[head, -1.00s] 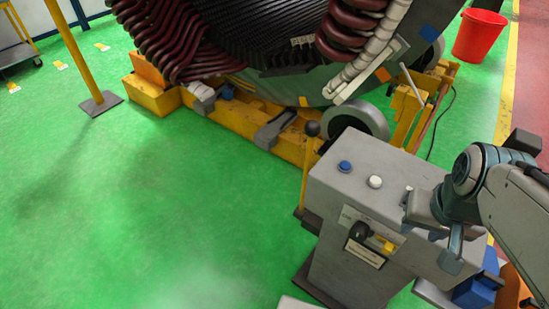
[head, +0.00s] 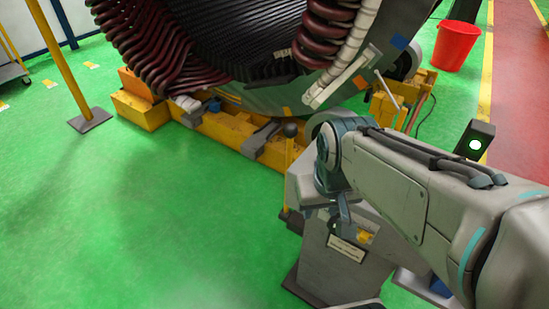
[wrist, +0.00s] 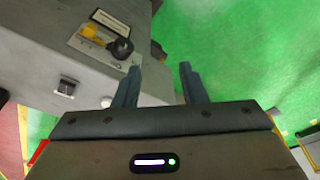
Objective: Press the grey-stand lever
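The grey stand (head: 330,273) is right of centre in the head view, its top mostly hidden behind my arm. Its front panel bears a yellow part (head: 366,236) and a label. In the wrist view the stand (wrist: 42,62) fills the upper left, with a black knob (wrist: 122,48) next to a yellow handle (wrist: 93,33). A thin yellow lever with a black ball top (head: 290,130) rises just left of the stand. My gripper (wrist: 158,76) is open and empty, its fingers apart in front of the panel, the left fingertip below the knob. Contact cannot be told.
The large stator (head: 240,50) on its yellow base (head: 225,128) stands behind the stand. A yellow post (head: 65,60) is at left and a red bucket (head: 456,45) at upper right. Green floor (head: 150,220) is clear at left.

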